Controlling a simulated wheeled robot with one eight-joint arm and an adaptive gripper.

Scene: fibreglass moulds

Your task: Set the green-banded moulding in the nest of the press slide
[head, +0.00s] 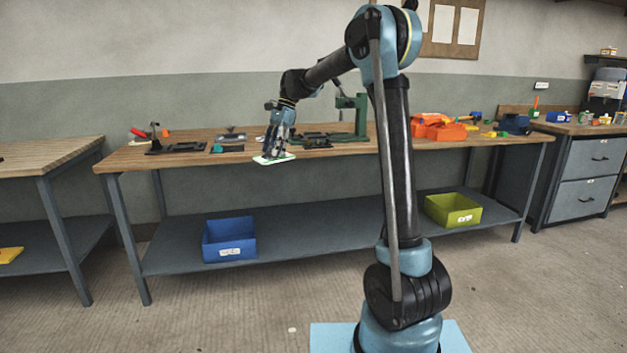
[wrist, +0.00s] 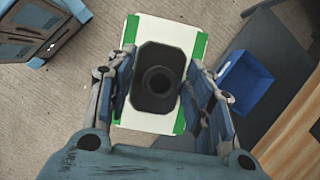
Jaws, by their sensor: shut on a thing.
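The green-banded moulding (wrist: 146,117) is a white plate with green bands at its ends and a dark block with a round hole in its middle. My gripper (wrist: 160,82) is shut on the dark block, a finger on each side. In the head view my gripper (head: 275,147) points down and holds the moulding (head: 273,159) roughly flat at the bench's front edge, with floor and the lower shelf below it in the wrist view. The green press (head: 360,112) stands on the bench to the right, with dark low parts (head: 312,141) beside it. I cannot make out the nest clearly.
The bench (head: 215,157) also bears a dark fixture (head: 178,148) at the left and orange bins (head: 445,132) at the right. A blue bin (head: 229,240) and a yellow-green bin (head: 453,209) sit on the lower shelf. Floor in front is mostly clear.

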